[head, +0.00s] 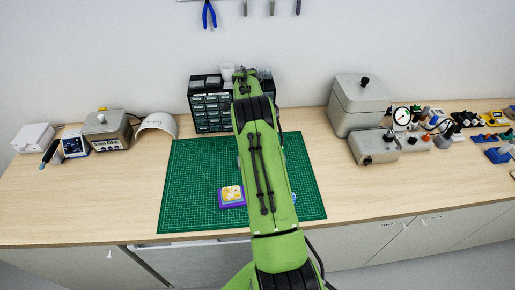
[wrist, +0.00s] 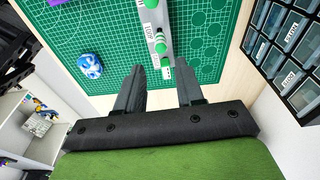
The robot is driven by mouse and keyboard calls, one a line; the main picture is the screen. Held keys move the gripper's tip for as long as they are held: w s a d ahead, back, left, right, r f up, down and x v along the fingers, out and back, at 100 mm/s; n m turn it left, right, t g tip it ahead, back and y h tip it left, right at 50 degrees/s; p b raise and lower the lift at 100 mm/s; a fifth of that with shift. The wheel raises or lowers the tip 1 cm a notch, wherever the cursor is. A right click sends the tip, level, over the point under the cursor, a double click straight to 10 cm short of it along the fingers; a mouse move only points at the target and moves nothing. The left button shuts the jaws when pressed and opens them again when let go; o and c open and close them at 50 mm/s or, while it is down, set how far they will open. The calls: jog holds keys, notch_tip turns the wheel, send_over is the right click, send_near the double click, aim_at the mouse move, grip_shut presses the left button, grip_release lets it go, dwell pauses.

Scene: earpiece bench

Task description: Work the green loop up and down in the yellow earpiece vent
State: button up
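The yellow earpiece (head: 232,192) sits on a purple block (head: 232,203) on the green mat, left of my arm in the head view. Only an edge of the purple block (wrist: 56,2) shows at the top of the wrist view; the vent is too small to make out. A narrow grey rack (wrist: 173,15) holds green-handled tools (wrist: 160,38) with white labels; I cannot tell for sure which one is the green loop. My gripper (wrist: 160,78) is open and empty, its fingers apart just short of the rack's near end. In the head view my arm hides the gripper and rack.
A blue-and-white ball (wrist: 90,65) lies on the green mat (head: 190,165) left of the rack. A black drawer cabinet (head: 208,108) stands at the back. Grey boxes (head: 360,105) stand right, more devices left. The mat's left part is clear.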

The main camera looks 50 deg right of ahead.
jog(key=f+b, duration=0.1)
jog(key=f, duration=0.2)
jog(key=f+b, duration=0.2)
jog(key=f, duration=0.1)
jog(key=s+d+f+b, duration=0.1)
jog(key=f+b, duration=0.1)
jog(key=f, duration=0.1)
jog(key=shift+d+f, duration=0.1)
jog(key=shift+f, duration=0.1)
jog(key=shift+d, duration=0.1)
jog(key=shift+r, duration=0.1)
grip_shut()
jog(key=shift+r, duration=0.1)
jog(key=shift+r+p, duration=0.7)
jog(key=shift+r, duration=0.75)
